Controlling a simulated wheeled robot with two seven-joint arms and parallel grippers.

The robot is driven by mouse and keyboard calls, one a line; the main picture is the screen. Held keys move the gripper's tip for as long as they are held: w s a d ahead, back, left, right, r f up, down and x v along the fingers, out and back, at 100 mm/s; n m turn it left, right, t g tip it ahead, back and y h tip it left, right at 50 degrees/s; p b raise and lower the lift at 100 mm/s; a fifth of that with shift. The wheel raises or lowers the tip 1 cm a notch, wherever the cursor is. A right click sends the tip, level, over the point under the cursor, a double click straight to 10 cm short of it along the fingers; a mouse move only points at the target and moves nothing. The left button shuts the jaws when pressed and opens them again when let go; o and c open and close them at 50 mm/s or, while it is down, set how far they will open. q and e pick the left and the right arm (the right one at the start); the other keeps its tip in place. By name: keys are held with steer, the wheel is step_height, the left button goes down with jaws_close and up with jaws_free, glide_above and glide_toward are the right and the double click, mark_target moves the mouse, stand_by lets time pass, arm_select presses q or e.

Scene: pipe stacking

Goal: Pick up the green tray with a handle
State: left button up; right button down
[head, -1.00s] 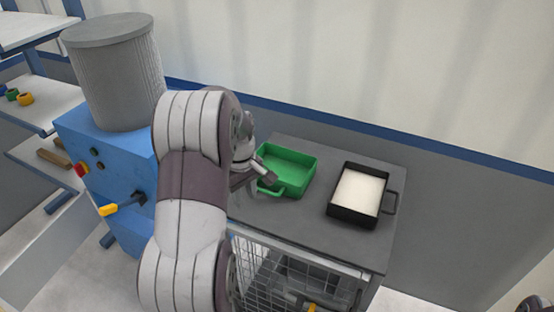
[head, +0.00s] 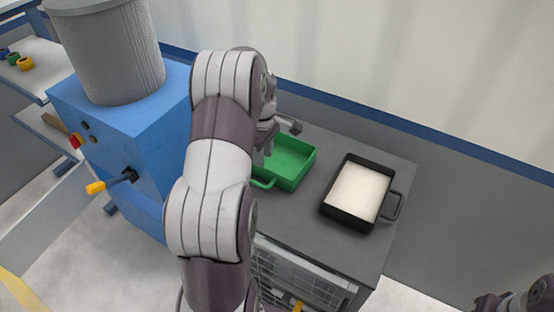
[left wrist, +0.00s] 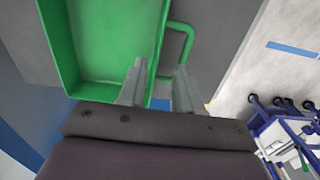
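The green tray (head: 292,165) lies on the dark grey top of a cart, with its loop handle (head: 264,183) on the near left side. In the left wrist view the green tray (left wrist: 105,45) fills the upper left, and its handle (left wrist: 188,42) sticks out to the right. My left gripper (head: 278,138) is above the tray's left part, partly hidden by my arm. In the left wrist view its fingers (left wrist: 158,86) are apart, with the tray's handle-side wall showing between and beyond them. I cannot tell whether they touch it. My right gripper is not clearly visible.
A black tray (head: 328,210) with white contents and a side handle stands right of the green one. The cart top (head: 300,220) is clear in front. A blue machine (head: 120,125) with a grey drum stands left. A wall rises behind the cart.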

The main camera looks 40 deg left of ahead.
mark_target(264, 168)
arm_select(q)
step_height(264, 168, down, 6)
steer(key=shift+w+f+p, duration=0.15)
steer(key=shift+f+p, duration=0.05)
steer(key=shift+p, duration=0.6)
steer(key=shift+f, duration=0.35)
jaws_close()
